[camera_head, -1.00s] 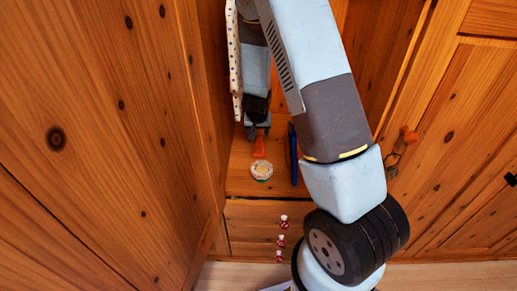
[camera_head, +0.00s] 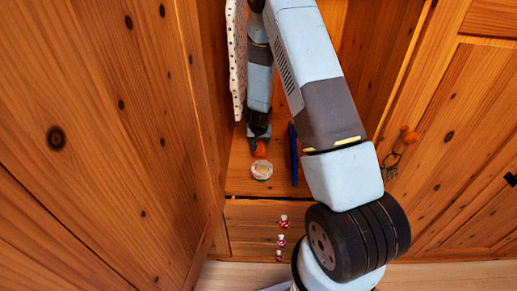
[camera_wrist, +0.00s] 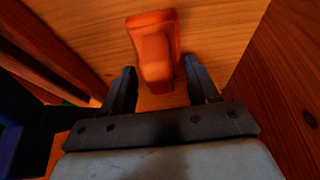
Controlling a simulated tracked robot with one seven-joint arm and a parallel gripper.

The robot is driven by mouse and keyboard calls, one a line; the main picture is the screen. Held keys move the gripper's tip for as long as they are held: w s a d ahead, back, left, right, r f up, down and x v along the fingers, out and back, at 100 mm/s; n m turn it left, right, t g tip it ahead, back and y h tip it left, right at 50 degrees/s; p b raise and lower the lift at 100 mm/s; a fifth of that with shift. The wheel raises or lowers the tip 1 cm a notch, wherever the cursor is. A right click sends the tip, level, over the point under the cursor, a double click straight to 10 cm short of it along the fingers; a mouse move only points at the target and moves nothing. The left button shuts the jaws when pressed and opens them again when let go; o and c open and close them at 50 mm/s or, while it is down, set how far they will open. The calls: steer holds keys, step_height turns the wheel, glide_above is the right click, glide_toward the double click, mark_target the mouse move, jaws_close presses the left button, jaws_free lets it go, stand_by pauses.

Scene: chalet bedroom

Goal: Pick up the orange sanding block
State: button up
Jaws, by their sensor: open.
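The orange sanding block (camera_wrist: 154,48) lies on the wooden shelf floor of the cupboard. In the wrist view it is just beyond and partly between the fingertips of my gripper (camera_wrist: 158,78), which is open with a finger on either side. No contact shows. In the head view my gripper (camera_head: 258,145) reaches down into the cupboard, and the block (camera_head: 260,149) shows only in part beside the fingers.
A round whitish object (camera_head: 262,170) sits on the shelf in front of the block. A blue upright thing (camera_head: 293,155) stands to the right. A spotted cloth-like panel (camera_head: 237,60) hangs at the left. Wooden cupboard walls enclose the space. Several red-and-white knobs (camera_head: 282,240) are on drawers below.

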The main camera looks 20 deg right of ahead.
steer(key=shift+f, duration=0.1)
steer(key=c, duration=1)
steer(key=shift+c, duration=0.3)
steer(key=shift+w, duration=0.1)
steer(key=shift+r, duration=0.45)
step_height(320, 180, up, 2)
steer(key=shift+r, duration=0.2)
steer(key=s+d+r, duration=0.2)
steer(key=s+r, duration=0.3)
steer(key=s, duration=0.1)
steer(key=s+d+r, duration=0.2)
steer(key=s+r, duration=0.2)
steer(key=s, duration=0.3)
steer(key=shift+s+d+r, duration=0.15)
steer(key=shift+d+r, duration=0.15)
steer(key=shift+r, duration=0.05)
